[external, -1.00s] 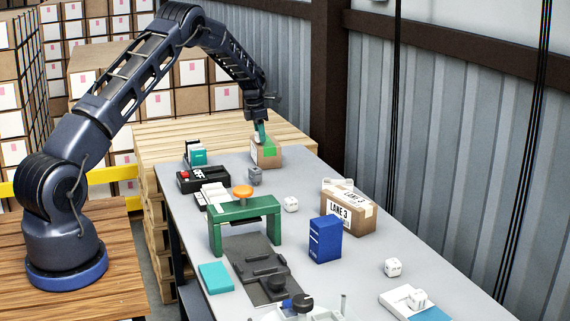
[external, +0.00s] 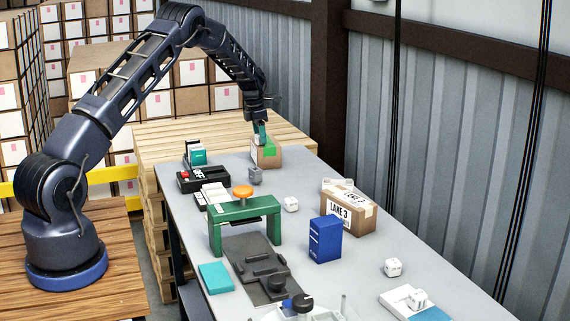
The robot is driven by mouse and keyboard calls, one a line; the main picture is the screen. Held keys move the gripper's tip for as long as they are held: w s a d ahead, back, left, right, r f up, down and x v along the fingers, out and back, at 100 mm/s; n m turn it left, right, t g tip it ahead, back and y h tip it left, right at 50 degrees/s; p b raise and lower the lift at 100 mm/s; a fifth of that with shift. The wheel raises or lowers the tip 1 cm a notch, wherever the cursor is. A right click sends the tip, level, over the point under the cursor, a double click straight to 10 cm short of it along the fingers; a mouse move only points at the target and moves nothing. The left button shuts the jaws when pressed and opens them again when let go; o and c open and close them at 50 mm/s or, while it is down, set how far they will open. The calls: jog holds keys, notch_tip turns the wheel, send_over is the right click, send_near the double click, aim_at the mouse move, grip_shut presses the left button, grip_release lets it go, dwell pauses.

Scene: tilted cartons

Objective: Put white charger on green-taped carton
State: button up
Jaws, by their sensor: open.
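The green-taped carton (external: 270,158) is a small tilted brown box at the far end of the grey table, with green tape on its top and front. My gripper (external: 261,140) is open, its teal fingers pointing down at the carton's top left. A small whitish patch (external: 257,141) shows beside the fingertips; I cannot tell whether it is a charger or part of the carton. Small white cube-like blocks, which look like chargers, stand at mid-table (external: 291,204), at the right (external: 393,267) and on a white and teal box (external: 416,298).
A grey cube (external: 255,176) stands just in front of the green-taped carton. A green arch with an orange knob (external: 214,235), a blue box (external: 325,240) and a LANE 3 carton (external: 348,213) stand nearer. A black tray (external: 205,181) is at the left edge.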

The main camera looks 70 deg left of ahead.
notch_tip(320, 180, up, 12)
jog(key=s, duration=0.1)
jog(key=shift+s+f, duration=0.25)
jog(key=shift+s, duration=0.1)
jog(key=s+d+r+m, duration=0.2)
jog(key=d+r+m, duration=0.6)
jog(key=d+r, duration=0.9)
jog(key=s+d+r+m, duration=0.3)
jog(key=d, duration=0.4)
jog(key=s+d+r+m+t, duration=0.1)
jog(key=s+d+r+m, duration=0.2)
jog(key=d, duration=0.4)
jog(key=s+d+r+m, duration=0.3)
jog(key=s+d, duration=0.1)
jog(key=d, duration=0.3)
jog(key=s+d+r+m+t, duration=0.1)
jog(key=s+d+r+m, duration=0.1)
jog(key=s+d+m, duration=1)
jog(key=s+d+f+m, duration=0.3)
jog(key=s+d, duration=0.2)
jog(key=s, duration=0.4)
jog(key=s+d+f+m, duration=0.3)
jog(key=s+d, duration=0.3)
jog(key=s, duration=0.4)
jog(key=shift+s+m+t, duration=0.15)
jog(key=shift+m+t, duration=0.25)
jog(key=shift+m, duration=0.1)
